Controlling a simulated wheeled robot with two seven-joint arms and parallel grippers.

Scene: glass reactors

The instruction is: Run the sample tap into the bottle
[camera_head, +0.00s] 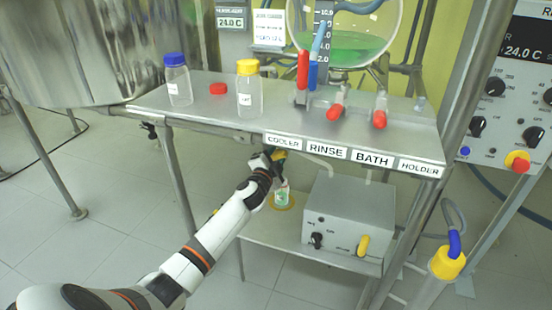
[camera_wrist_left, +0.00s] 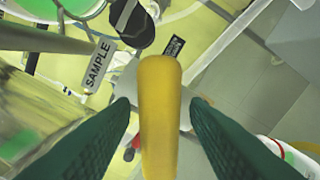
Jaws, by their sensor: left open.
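My left gripper (camera_head: 276,160) reaches under the front edge of the bench, below the COOLER label. In the left wrist view its two green fingers (camera_wrist_left: 158,112) are open, one on each side of a yellow tap handle (camera_wrist_left: 160,100), with a narrow gap at either side. A SAMPLE tag (camera_wrist_left: 99,66) hangs beside the handle. A small bottle (camera_head: 282,198) with green liquid in it stands on a yellow ring on the lower shelf, just below my gripper. The tap's outlet is hidden in both views. My right gripper is not seen.
On the bench (camera_head: 205,112) stand a blue-capped bottle (camera_head: 177,80) and a yellow-capped bottle (camera_head: 249,88), with a loose red cap (camera_head: 218,88) between them. A glass vessel (camera_head: 345,35) holds green liquid above. A grey box (camera_head: 345,222) sits right of the small bottle.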

